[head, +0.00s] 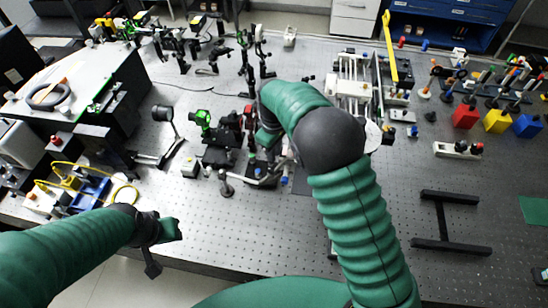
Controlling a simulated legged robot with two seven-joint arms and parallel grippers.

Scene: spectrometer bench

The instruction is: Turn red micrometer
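A small red part (249,117), which may be the red micrometer, is on a cluster of optical mounts near the middle of the bench. My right arm bends over the bench, and its gripper (266,138) points down at the right side of this cluster, very close to the red part. Its fingers are mostly hidden, and I cannot tell whether they touch anything. My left gripper (155,246) hangs in front of the bench's front edge at lower left, well away from the mounts. I see nothing in it, and its fingers are too small to judge.
A green-lit mount (202,119) stands just left of the cluster, and a black round-headed post (162,113) farther left. Red (465,116), yellow (497,121) and blue (527,126) bins stand at right. A black H-shaped frame (443,222) lies at front right. The bench's front middle is clear.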

